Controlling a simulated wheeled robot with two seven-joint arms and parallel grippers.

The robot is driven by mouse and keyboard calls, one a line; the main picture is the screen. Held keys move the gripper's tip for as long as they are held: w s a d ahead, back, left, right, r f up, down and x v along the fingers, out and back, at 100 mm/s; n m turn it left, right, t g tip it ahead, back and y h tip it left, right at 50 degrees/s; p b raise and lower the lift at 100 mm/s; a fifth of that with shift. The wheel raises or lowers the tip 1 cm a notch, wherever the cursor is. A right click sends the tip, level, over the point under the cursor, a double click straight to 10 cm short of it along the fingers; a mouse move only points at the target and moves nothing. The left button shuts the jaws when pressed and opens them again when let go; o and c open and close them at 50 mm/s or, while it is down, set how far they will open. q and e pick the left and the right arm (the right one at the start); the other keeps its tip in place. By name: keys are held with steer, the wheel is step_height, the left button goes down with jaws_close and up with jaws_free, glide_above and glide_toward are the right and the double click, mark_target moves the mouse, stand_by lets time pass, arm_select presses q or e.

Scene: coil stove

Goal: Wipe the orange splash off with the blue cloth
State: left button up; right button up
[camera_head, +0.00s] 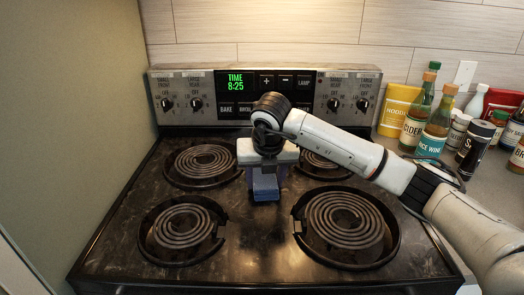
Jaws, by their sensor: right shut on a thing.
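A blue cloth (265,187) shows at the middle of the stove top (255,245), between the coil burners. My right gripper (266,169) reaches in from the right and is shut on the cloth from above. The cloth is at or very near the stove surface; I cannot tell if it touches. No orange splash shows on the visible stove top; the area under and behind the cloth and gripper is hidden. My left gripper is not in view.
Coil burners surround the cloth: front left (182,226), front right (345,222), back left (203,161) and back right, partly hidden by my arm. The control panel (262,92) rises behind. Several bottles and packets, including a yellow bag (398,109), crowd the right counter.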

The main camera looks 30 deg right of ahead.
step_height(320, 180, up, 2)
steer(key=shift+d+r, duration=0.1)
steer(key=shift+p+v, duration=0.7)
steer(key=shift+v, duration=0.1)
step_height(320, 180, up, 2)
steer(key=shift+w+d+r+p, duration=0.1)
steer(key=shift+w+d+p, duration=0.1)
steer(key=shift+p, duration=0.45)
steer(key=shift+r+p, duration=0.45)
steer(key=shift+r, duration=0.55)
